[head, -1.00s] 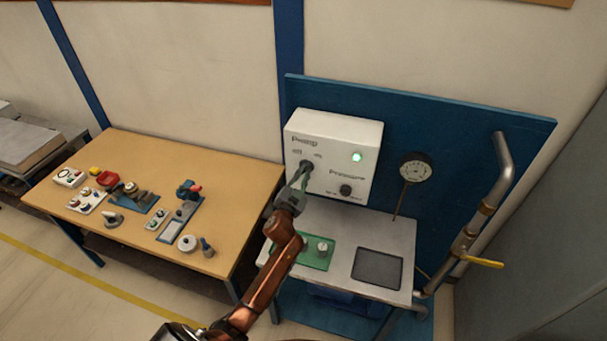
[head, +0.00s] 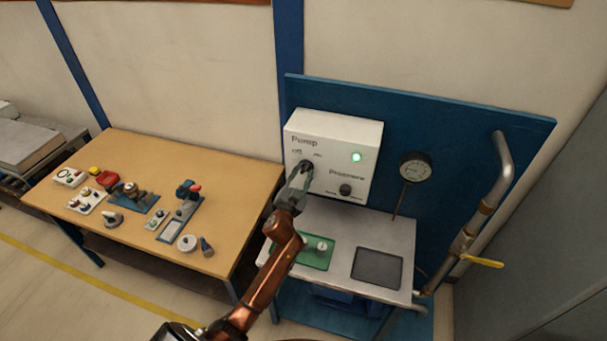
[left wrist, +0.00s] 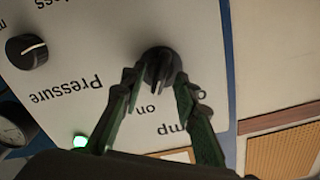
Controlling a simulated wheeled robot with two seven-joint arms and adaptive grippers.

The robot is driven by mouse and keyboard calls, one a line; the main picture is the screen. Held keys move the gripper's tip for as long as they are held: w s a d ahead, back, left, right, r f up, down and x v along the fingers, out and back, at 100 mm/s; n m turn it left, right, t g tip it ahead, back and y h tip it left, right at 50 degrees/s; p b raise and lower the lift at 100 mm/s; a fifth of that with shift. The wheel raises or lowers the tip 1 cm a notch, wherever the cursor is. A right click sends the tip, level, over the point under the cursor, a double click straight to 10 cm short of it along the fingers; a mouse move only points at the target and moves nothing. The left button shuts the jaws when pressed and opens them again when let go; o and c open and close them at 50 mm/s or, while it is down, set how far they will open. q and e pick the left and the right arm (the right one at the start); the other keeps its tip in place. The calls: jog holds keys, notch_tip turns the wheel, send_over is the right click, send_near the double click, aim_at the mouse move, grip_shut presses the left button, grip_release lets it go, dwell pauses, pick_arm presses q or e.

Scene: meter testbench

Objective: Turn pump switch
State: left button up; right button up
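The pump switch is a dark round knob (head: 307,164) on the upper left of a white control box (head: 365,137), below the words "Pump", "off" and "on". In the left wrist view the knob (left wrist: 160,65) lies between my fingertips, its dark bar lying toward the "on" label, which appears upside down. My left gripper (head: 303,173) is at the box front. In the wrist view its two green-grey fingers (left wrist: 160,76) stand apart, one on each side of the knob; they look open, and contact is hard to tell. My right gripper is in no view.
A lit green lamp (head: 357,157) and a pressure knob (head: 345,190) are on the same box. A gauge (head: 415,167) and a pipe with a yellow handle (head: 482,261) stand to the right. A wooden table (head: 150,160) with several parts is at left.

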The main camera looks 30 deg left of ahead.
pick_arm(q)
jog(key=shift+s, duration=0.1)
jog(key=v, duration=1.1)
jog(key=shift+s+d, duration=0.2)
jog(key=shift+s, duration=0.2)
